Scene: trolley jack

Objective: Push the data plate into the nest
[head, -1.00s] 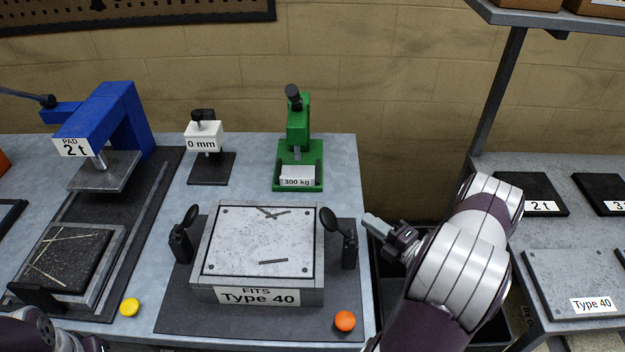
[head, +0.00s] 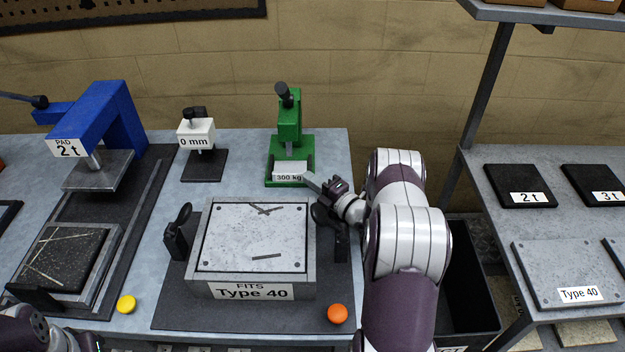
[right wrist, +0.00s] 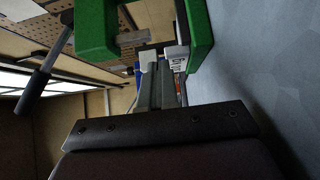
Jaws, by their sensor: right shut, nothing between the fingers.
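The green press (head: 289,125) stands at the back of the bench, with a pale block marked 300 kg (head: 290,172) at its front. I cannot single out a separate data plate or its nest there. My right gripper (head: 310,180) is shut and empty, just right of the pale block; whether it touches the block is unclear. In the right wrist view the gripper's fingers (right wrist: 158,82) point toward the green frame (right wrist: 198,30). The fixture marked Type 40 (head: 250,291) holds a grey plate (head: 240,238) at the bench front. My left gripper is out of view.
Black clamps (head: 175,240) flank the fixture; my right arm passes over the right-hand one. A blue press (head: 105,115) and a 0 mm gauge (head: 197,135) stand left. An orange button (head: 337,314) is in front. A shelf (head: 480,175) with plates stands right.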

